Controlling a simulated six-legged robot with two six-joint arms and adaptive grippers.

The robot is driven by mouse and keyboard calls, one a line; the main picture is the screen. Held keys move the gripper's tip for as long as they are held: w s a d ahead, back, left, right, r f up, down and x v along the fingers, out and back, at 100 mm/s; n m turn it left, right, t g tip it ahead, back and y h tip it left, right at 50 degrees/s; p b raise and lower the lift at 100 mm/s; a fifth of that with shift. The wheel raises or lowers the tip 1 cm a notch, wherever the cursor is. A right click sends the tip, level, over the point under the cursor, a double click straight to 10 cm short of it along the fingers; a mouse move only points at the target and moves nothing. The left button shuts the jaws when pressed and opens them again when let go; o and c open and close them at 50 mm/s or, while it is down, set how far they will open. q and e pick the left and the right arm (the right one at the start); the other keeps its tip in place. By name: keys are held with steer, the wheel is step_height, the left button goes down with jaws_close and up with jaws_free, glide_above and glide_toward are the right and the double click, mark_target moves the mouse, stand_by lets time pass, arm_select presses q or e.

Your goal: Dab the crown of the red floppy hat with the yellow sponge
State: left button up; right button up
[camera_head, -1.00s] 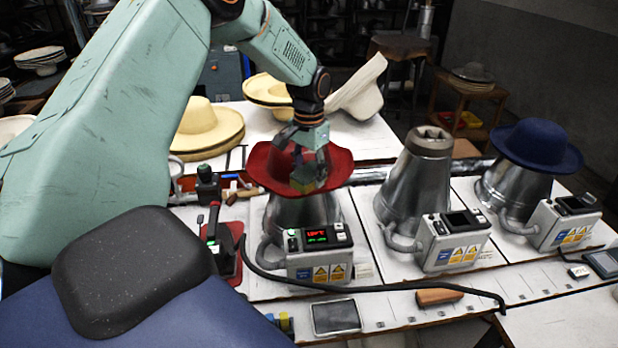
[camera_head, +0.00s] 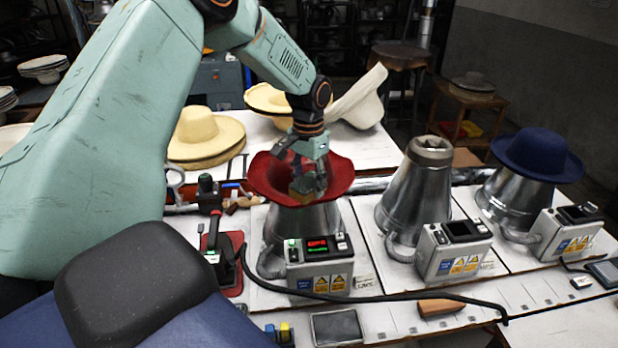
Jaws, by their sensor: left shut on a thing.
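The red floppy hat (camera_head: 338,174) sits on the left metal hat form (camera_head: 303,221), its brim flared out around it. My left gripper (camera_head: 302,188) points down over the hat and is shut on the yellow sponge (camera_head: 301,193). The sponge is small and partly hidden by the fingers. It overlaps the hat's crown in the picture; I cannot tell whether it touches. The gripper hides part of the crown. My right gripper does not show.
A bare metal form (camera_head: 416,185) stands in the middle, and a blue hat (camera_head: 538,155) sits on the right form. A control box (camera_head: 318,262) fronts the red hat. A red-based iron (camera_head: 222,262) stands left. Straw hats (camera_head: 205,135) lie behind. A black cable (camera_head: 400,297) crosses the front.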

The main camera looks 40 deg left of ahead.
arm_select(q)
steer(key=shift+w+f, duration=0.1)
steer(key=shift+f, duration=1.8)
steer(key=shift+w+a+f+b, duration=0.2)
steer(key=shift+w+a+b, duration=0.1)
steer(key=shift+a, duration=0.1)
steer(key=shift+w+a, duration=0.4)
steer(key=shift+a, duration=0.05)
steer(key=shift+w+a+r+b, duration=0.1)
steer(key=shift+w+a+b, duration=0.4)
steer(key=shift+w+a, duration=0.1)
steer(key=shift+s, duration=0.1)
stand_by(0.5)
steer(key=shift+s+d+p, duration=0.8)
steer(key=shift+d+p, duration=0.05)
steer(key=shift+d, duration=0.1)
steer(key=shift+r, duration=2.5)
